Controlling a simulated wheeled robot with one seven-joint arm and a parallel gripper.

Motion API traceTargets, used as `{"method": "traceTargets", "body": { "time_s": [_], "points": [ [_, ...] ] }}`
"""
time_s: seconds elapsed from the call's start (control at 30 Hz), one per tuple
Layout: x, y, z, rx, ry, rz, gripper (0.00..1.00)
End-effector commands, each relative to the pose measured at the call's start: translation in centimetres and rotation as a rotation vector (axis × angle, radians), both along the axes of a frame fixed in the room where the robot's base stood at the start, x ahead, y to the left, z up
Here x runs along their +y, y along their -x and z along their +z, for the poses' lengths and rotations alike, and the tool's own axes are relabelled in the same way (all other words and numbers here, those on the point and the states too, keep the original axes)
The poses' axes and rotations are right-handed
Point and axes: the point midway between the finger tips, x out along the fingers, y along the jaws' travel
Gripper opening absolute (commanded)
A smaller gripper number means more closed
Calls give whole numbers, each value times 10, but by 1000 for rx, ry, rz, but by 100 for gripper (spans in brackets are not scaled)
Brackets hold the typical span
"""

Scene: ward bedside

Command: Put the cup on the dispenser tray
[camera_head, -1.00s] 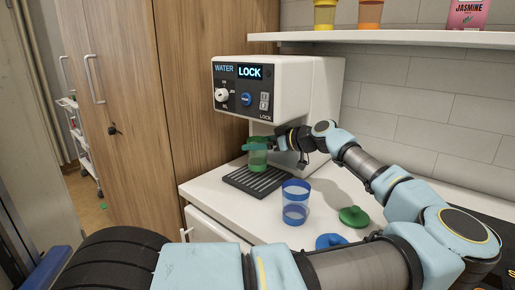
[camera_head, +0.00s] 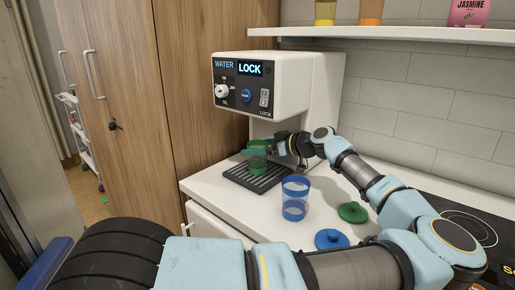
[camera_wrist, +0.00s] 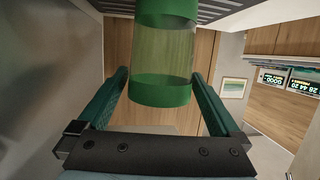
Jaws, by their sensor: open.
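The green-banded clear cup (camera_head: 258,167) is at the dispenser tray (camera_head: 282,178), the dark slatted grille under the water dispenser. In the wrist view, the cup (camera_wrist: 163,50) stands between my fingers, one green band against the slats (camera_wrist: 215,8) and the other towards the camera. My gripper (camera_head: 258,152) is at the cup's upper part in the head view and hides some of it. In the wrist view, my gripper (camera_wrist: 162,76) is open, with a finger on either side and narrow gaps to the cup.
The water dispenser (camera_head: 290,85) overhangs the tray, its display reading LOCK. A blue-banded cup (camera_head: 295,199) stands in front of the tray. A green lid (camera_head: 352,212) and a blue lid (camera_head: 331,239) lie to its right on the counter. A shelf (camera_head: 400,36) runs above.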

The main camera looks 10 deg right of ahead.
Motion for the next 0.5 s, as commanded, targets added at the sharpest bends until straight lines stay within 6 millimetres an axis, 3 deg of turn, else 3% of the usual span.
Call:
{"method": "traceTargets", "body": {
  "time_s": [0.17, 0.5],
  "points": [
    [-6, 4, 3, -1, 1, -3, 100],
    [-56, 48, 21, 0, 2, -4, 100]
  ]
}}
